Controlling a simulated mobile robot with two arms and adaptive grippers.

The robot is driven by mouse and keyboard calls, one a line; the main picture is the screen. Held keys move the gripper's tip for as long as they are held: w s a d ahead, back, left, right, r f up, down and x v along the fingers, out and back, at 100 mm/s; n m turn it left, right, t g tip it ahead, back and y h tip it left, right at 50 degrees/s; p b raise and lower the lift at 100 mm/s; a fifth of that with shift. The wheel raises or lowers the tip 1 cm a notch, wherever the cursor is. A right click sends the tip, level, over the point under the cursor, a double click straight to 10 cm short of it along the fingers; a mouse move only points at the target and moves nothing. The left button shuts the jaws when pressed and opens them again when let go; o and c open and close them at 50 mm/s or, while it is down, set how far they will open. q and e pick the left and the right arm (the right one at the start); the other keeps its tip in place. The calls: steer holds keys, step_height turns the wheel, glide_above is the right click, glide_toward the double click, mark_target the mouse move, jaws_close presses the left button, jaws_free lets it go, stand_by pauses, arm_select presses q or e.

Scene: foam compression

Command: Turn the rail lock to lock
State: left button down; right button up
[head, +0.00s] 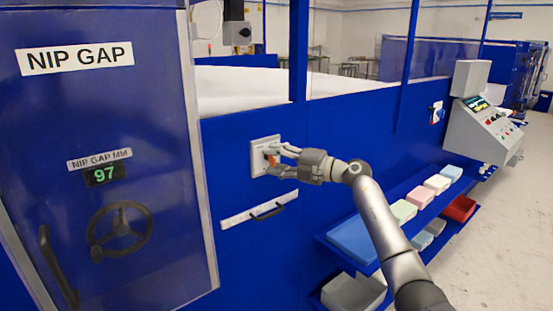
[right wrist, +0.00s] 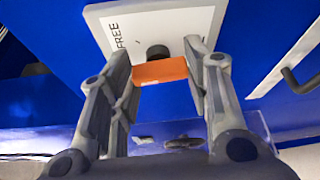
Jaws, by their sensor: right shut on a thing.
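The rail lock's white plate (head: 259,144) is fixed on the blue machine panel, left of the middle of the head view. In the right wrist view the plate (right wrist: 160,24) carries the word FREE at its left edge, beside a dark round hub (right wrist: 158,51). The orange handle (right wrist: 160,71) lies roughly level across that view, below the hub. My right gripper (head: 271,158) reaches the plate from the right. Its fingers, also in the right wrist view (right wrist: 160,68), are shut on the handle, one at each end. A LOCK label cannot be made out. My left gripper is out of view.
A black pull handle (head: 268,211) sits on a pale strip below the plate. A shelf with several coloured foam blocks (head: 437,183) stands under my right arm. A NIP GAP door (head: 150,130) with a handwheel and a display reading 97 is at the left.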

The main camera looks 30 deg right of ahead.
steer(key=n+g+h+p, duration=0.1)
steer(key=n, duration=0.2)
steer(key=shift+a+f+n+g+h+p, duration=0.15)
steer(key=shift+n+g+h+p, duration=0.25)
steer(key=shift+n+h+p, duration=0.7)
steer(key=shift+n+y, duration=0.3)
steer(key=shift+n, duration=0.1)
steer(key=o, duration=1)
steer(key=shift+r, duration=0.2)
steer(key=v, duration=1.2)
